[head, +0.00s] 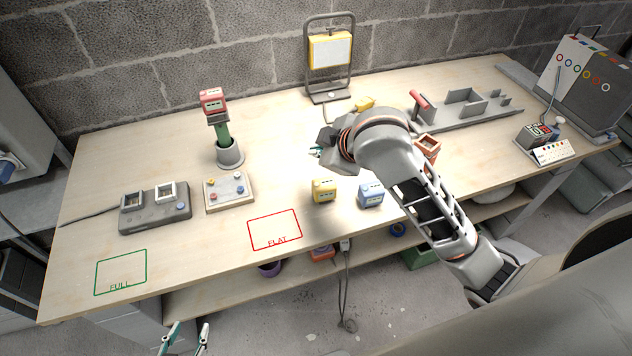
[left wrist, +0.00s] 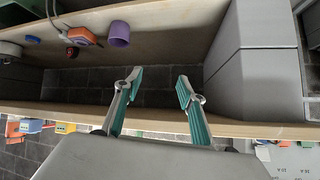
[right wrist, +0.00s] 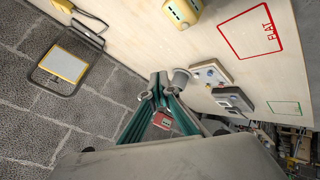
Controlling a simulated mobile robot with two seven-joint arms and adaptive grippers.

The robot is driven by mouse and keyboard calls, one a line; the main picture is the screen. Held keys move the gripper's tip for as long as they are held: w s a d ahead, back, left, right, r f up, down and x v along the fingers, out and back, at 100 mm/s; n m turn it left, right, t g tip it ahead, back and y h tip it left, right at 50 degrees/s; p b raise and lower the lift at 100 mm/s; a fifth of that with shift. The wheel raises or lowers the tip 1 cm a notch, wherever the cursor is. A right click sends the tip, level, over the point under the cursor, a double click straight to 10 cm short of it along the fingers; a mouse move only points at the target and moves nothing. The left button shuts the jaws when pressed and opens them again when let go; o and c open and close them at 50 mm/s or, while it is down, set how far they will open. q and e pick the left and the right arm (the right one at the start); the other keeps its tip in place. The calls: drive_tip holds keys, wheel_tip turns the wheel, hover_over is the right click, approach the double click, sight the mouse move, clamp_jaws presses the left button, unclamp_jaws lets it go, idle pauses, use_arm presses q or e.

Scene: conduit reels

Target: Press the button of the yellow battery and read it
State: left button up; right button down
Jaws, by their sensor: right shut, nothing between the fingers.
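The yellow battery (head: 324,191) stands upright on the table between the red FLAT outline and the blue battery (head: 371,195). Dark marks show on its front, too small to read here. In the right wrist view the yellow battery (right wrist: 183,12) is cut by the top edge. My right gripper (head: 317,152) is shut and empty, above the table and apart from the yellow battery, higher in the picture; its fingers (right wrist: 160,80) also show in the right wrist view. My left gripper (head: 187,338) is open and empty in front of the table, also in the left wrist view (left wrist: 158,82).
A red battery (head: 212,100) tops a green tool in a grey holder (head: 230,154). A grey two-bay charger (head: 155,218) and a button panel (head: 229,205) stand left. FLAT (head: 275,243) and FULL (head: 121,254) outlines are bare. A lamp (head: 329,90) stands at the back.

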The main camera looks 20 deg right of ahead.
sight(318, 187)
drive_tip(key=shift+f+b, duration=0.5)
drive_tip(key=shift+f, duration=3.8)
drive_tip(key=shift+f+p, duration=0.4)
drive_tip(key=shift+p, duration=0.05)
drive_tip(key=shift+f, duration=0.45)
drive_tip(key=shift+r, duration=0.85)
drive_tip(key=shift+r, duration=2.5)
